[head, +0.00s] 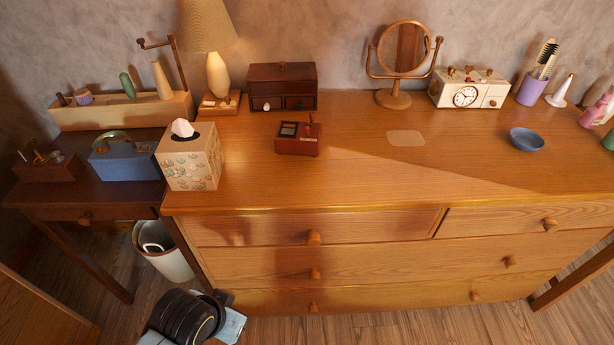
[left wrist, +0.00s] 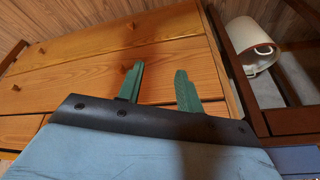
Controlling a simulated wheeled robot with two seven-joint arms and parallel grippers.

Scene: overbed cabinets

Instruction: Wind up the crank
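A small dark red box (head: 297,144) sits near the middle of the dresser top, with a short upright handle (head: 311,124) at its right end. A thin brown rod with a bent, crank-like arm (head: 156,44) rises behind the long wooden tray at the back left. I cannot tell which of these is the task's crank. My left gripper (left wrist: 158,85) shows in the left wrist view with its two green fingers apart and nothing between them. It is in front of the dresser drawers, away from both things. My right gripper is in neither view.
The dresser top (head: 390,180) is clear toward its front. A tissue box (head: 190,163), lamp (head: 217,78), drawer box (head: 283,84), round mirror (head: 402,50), clock box (head: 467,94) and blue bowl (head: 526,139) stand on it. A white bin (head: 168,262) stands on the floor.

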